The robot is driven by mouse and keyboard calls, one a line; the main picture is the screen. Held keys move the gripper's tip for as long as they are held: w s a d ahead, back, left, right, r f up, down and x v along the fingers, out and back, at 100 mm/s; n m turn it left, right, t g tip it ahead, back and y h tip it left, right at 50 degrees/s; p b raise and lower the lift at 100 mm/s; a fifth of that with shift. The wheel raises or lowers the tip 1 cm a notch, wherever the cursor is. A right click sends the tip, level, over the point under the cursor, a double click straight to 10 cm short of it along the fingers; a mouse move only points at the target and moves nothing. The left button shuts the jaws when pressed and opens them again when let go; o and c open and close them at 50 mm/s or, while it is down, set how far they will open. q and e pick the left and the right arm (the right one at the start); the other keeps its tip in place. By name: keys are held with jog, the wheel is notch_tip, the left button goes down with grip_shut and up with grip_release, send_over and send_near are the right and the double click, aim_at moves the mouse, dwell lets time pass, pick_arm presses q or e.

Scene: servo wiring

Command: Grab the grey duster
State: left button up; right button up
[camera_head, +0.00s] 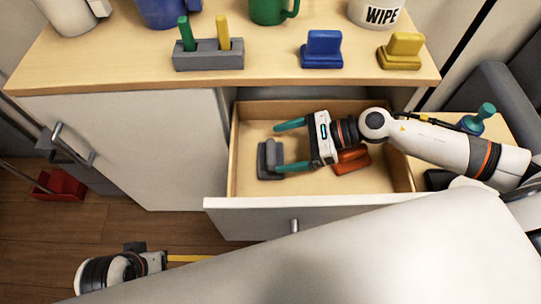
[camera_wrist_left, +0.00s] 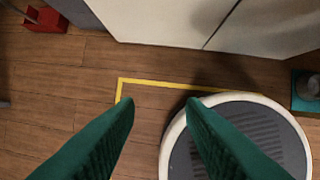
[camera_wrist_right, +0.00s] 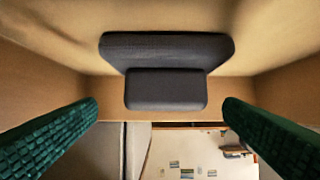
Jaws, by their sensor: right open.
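The grey duster (camera_head: 268,160) lies in the open drawer, toward its left side. My right gripper (camera_head: 280,147) is inside the drawer with its green fingers open, pointing left, one finger beyond the duster and one on its near side. In the right wrist view the grey duster (camera_wrist_right: 166,72) sits ahead between the two spread fingers (camera_wrist_right: 160,118), not touching them. My left gripper (camera_wrist_left: 160,102) is open and empty, pointing down over the floor.
A red-orange duster (camera_head: 350,160) lies in the drawer (camera_head: 218,203) under my right gripper. On the countertop (camera_head: 130,65) above stand a blue duster (camera_head: 322,50), a yellow duster (camera_head: 401,52), a grey holder (camera_head: 208,58) with green and yellow sticks, and several mugs.

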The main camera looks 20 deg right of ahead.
aim_at(267, 150)
jog(key=x, duration=0.5)
jog(key=shift+s, duration=0.2)
jog(key=shift+w+a+f, duration=0.1)
jog(key=shift+a+f, duration=0.1)
jog(key=shift+a, duration=0.25)
pick_arm(q)
jog(key=shift+x, duration=1.05)
pick_arm(e)
jog(key=c, duration=1.1)
pick_arm(q)
jog(key=shift+d, duration=0.1)
jog(key=shift+r+p, duration=0.1)
jog(key=shift+p, duration=0.2)
pick_arm(e)
jog(key=shift+r, duration=0.15)
